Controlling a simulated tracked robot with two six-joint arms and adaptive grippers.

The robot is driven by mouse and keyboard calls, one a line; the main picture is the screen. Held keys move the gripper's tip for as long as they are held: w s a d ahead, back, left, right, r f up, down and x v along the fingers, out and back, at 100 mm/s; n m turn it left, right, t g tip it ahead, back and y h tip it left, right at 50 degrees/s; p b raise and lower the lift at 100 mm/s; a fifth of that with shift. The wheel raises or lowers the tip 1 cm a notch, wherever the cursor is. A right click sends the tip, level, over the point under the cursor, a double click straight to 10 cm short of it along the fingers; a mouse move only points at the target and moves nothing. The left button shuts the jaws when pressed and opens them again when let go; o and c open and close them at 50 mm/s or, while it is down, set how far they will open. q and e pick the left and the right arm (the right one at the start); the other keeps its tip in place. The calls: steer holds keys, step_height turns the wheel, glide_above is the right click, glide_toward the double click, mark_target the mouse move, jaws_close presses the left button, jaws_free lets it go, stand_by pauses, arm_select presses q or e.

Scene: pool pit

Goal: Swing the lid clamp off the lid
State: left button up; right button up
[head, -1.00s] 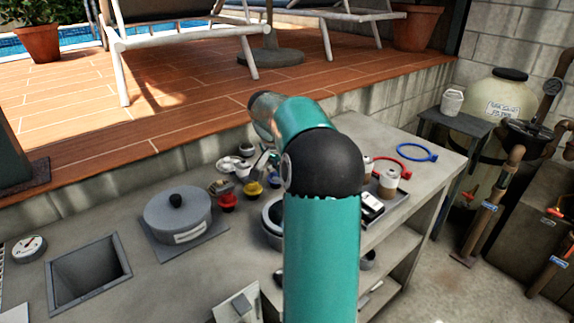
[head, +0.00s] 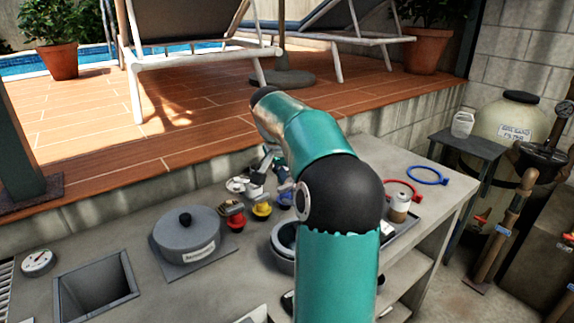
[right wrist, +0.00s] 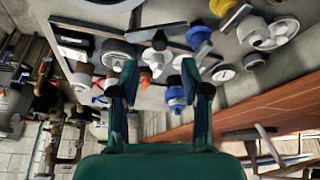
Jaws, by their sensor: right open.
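A round grey lid (head: 187,232) with a black knob and a label sits on the bench at the left in the head view. I cannot make out a lid clamp on it. A black-topped unit (head: 541,157) stands at the right edge, and no clamp can be told on it either. My right gripper (head: 270,160) is over the back of the bench, mostly hidden by my teal arm. In the right wrist view my right gripper (right wrist: 159,70) is open, with a blue fitting (right wrist: 177,98) showing between the fingers, near the right one. My left gripper is not in view.
Red (head: 235,218) and yellow (head: 262,207) fittings stand behind a grey ring-shaped part (head: 281,240). A blue ring (head: 427,175) and a jar (head: 398,206) are at the bench's right. A square opening (head: 95,285) is front left. The raised tiled deck (head: 120,130) borders the bench.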

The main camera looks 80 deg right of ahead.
steer(key=v, duration=0.5)
steer(key=shift+r, duration=0.25)
